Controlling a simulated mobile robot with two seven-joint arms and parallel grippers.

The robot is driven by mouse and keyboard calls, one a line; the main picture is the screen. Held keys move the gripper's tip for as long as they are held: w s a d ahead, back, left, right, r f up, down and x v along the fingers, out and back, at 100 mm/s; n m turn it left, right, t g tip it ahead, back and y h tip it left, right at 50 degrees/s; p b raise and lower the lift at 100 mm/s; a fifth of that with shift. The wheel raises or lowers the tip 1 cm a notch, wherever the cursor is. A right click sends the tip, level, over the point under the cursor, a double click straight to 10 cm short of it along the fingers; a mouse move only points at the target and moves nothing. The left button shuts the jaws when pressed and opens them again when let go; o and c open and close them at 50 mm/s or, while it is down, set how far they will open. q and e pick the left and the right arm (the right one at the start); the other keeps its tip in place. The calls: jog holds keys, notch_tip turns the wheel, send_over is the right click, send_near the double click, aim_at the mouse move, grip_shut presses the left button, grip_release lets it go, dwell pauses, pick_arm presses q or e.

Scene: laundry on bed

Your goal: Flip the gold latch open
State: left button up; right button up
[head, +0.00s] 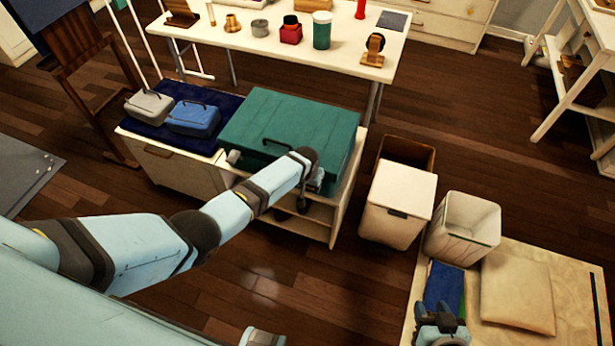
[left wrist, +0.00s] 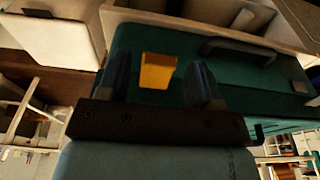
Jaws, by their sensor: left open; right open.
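A large green case (head: 298,115) lies flat on a white cabinet, with a dark handle on its front side. In the left wrist view the case (left wrist: 145,40) fills the middle, and a gold latch (left wrist: 158,71) shows on its face near one end. My left gripper (left wrist: 162,78) is open, with one finger on each side of the latch; contact cannot be told. In the head view my left gripper (head: 314,183) is at the case's front right, and the latch is hidden there. My right gripper (head: 441,322) is open at the lower right, away from the case.
A grey box (head: 149,107) and a blue box (head: 193,118) with handles sit left of the case. A white lidded bin (head: 397,203) and an open white bin (head: 464,228) stand to the right. A table (head: 262,45) with several small items is behind.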

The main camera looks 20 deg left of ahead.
pick_arm(q)
notch_tip(320, 180, up, 13)
jog(key=s+p, duration=0.2)
jog(key=shift+p, duration=0.4)
jog(key=shift+r, duration=0.1)
jog(key=s+d+r+m+t+h+p, duration=0.1)
jog(key=s+r+t+p, duration=0.15)
jog(key=s, duration=0.85)
jog(key=s+r+m+t+h+p, duration=0.1)
jog(key=s+t+h+p, duration=0.2)
jog(key=s, duration=0.8)
jog(key=s+a+r+t+p, duration=0.1)
jog(key=s+r+t, duration=0.2)
jog(key=s+r, duration=0.4)
jog(key=shift+s+r+m+t+y, duration=0.2)
jog(key=shift+s+m+t+y, duration=0.1)
jog(key=shift+s+t+y, duration=0.1)
jog(key=shift+a, duration=0.1)
